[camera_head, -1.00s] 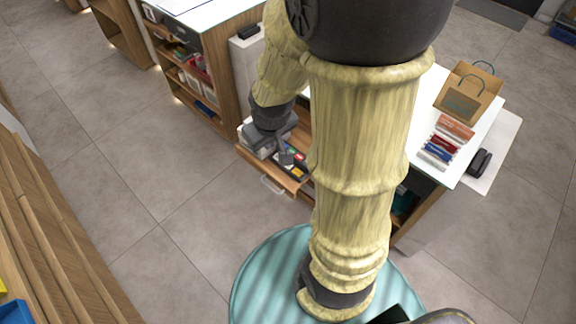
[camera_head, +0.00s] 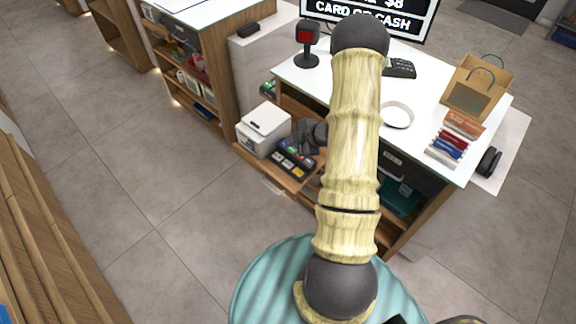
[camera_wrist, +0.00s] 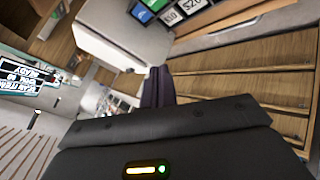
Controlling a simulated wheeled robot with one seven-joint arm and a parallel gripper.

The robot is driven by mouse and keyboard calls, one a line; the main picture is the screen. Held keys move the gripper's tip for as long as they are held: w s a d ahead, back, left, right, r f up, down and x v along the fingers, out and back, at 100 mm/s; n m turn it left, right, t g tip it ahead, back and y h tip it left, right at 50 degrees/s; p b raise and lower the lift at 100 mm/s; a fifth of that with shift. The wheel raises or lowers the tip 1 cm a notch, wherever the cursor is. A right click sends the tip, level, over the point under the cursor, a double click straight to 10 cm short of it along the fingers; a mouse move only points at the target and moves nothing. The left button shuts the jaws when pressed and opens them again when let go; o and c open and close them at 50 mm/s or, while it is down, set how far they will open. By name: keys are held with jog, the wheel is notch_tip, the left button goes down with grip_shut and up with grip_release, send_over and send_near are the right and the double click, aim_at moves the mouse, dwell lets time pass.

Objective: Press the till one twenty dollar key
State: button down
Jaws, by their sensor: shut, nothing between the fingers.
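The till keypad (camera_head: 296,158) is a dark panel with coloured keys on the pulled-out wooden shelf of the counter in the head view. In the wrist view its keys show at the top edge: a "$20" key (camera_wrist: 193,5), a "$10" key (camera_wrist: 172,17) and a blue key (camera_wrist: 145,17). My gripper (camera_head: 303,142) is beside the far right side of the keypad in the head view, its tips partly hidden. In the wrist view my gripper (camera_wrist: 158,75) is shut and empty, its dark fingers below the keys in the picture. No contact with a key is visible.
A white printer-like box (camera_head: 264,128) stands left of the keypad. Open floor lies left of the shelf.

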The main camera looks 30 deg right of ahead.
aim_at(291, 165)
notch_tip(291, 165, down, 9)
jog(key=b, duration=0.7)
jog(key=shift+r, duration=0.15)
dwell(2.0)
jog(key=shift+f+b, duration=0.35)
jog(key=shift+f, duration=0.05)
jog(key=shift+f+b, duration=0.3)
jog(key=shift+f, duration=0.05)
dwell(0.7)
jog(key=shift+r+p, duration=0.7)
jog(key=shift+r, duration=0.15)
